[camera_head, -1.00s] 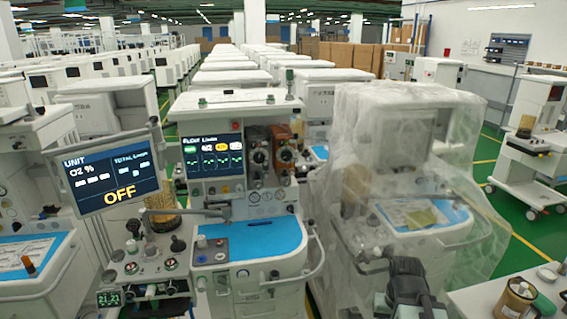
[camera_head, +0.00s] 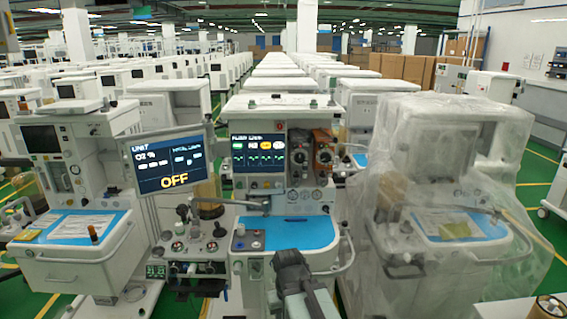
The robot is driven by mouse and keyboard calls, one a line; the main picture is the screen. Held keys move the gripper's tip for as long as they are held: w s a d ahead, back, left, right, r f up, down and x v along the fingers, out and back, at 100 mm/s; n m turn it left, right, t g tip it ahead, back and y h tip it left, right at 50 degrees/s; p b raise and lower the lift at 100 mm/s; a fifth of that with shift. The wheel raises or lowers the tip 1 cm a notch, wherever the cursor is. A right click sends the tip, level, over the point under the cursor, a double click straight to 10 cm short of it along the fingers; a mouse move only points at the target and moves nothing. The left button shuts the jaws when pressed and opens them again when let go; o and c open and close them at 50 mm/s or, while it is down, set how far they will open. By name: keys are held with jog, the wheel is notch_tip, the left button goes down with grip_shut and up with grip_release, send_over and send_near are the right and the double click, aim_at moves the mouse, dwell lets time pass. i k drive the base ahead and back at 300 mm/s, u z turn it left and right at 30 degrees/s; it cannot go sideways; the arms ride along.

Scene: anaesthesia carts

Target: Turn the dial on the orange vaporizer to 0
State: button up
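The orange vaporizer (camera_head: 323,148) is mounted on the front of the central anaesthesia cart, right of the lit flow screen. A round dark dial shows on its face; its setting is too small to read. A similar grey vaporizer (camera_head: 299,152) sits directly to its left. My gripper (camera_head: 291,261) is a dark shape low in the picture, in front of the cart's blue worktop, below the vaporizer in the picture and apart from it. Its fingers cannot be made out, and I see nothing held.
A tilted monitor reading OFF (camera_head: 172,165) juts out left of the cart. The blue worktop (camera_head: 285,233) has a rail along its right side. A plastic-wrapped cart (camera_head: 440,190) stands close on the right. A brown jar (camera_head: 546,307) is at bottom right.

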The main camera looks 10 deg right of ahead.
aim_at(325, 157)
jog(key=u, duration=0.4)
jog(key=i, duration=1.05)
jog(key=z, duration=0.1)
